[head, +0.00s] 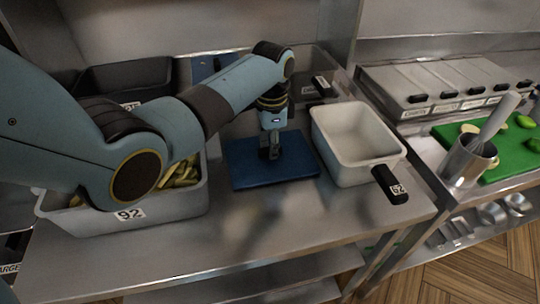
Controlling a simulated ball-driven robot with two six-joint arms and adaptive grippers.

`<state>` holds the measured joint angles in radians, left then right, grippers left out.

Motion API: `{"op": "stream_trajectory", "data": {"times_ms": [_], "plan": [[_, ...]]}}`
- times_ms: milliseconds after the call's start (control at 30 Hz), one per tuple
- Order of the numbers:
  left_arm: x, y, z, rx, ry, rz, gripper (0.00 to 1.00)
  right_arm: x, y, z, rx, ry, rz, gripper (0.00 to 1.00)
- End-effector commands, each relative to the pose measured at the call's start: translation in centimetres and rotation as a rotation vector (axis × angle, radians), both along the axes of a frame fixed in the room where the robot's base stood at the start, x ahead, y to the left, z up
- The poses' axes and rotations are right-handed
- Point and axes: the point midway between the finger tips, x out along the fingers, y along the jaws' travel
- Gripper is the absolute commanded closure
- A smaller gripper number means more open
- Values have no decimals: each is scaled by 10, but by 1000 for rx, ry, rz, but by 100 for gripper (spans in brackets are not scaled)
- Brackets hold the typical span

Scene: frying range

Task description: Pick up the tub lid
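A flat blue rectangular lid (250,172), which looks like the tub lid, lies on the steel counter between the grey tub and the white container. My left gripper (270,155) points down over the middle of the lid, its dark fingertips at or just above the surface. I cannot tell whether the fingers touch the lid or how far apart they are. The gripper hides a small part of the lid. My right gripper is not in view.
A grey tub (185,207) of yellow-green pieces, labelled 92, stands left under my arm. A white container (345,130) with a black handle (388,184) stands right. The counter front (255,222) is clear.

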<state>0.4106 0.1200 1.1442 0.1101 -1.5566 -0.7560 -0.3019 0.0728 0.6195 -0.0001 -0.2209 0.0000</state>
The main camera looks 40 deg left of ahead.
Motion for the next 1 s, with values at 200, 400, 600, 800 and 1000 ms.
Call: {"op": "stream_trajectory", "data": {"times_ms": [200, 400, 600, 800, 1000], "plan": [[0, 0, 0, 0, 0, 0, 100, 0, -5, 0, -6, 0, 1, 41], [0, 0, 0, 0, 0, 0, 100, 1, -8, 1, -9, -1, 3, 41], [1, 0, 10, 0, -1, 0, 100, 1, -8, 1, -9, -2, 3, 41], [2, 1, 46, 2, -6, 1, 100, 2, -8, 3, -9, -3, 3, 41], [2, 0, 98, 1, -6, -1, 100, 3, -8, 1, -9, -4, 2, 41]]}}
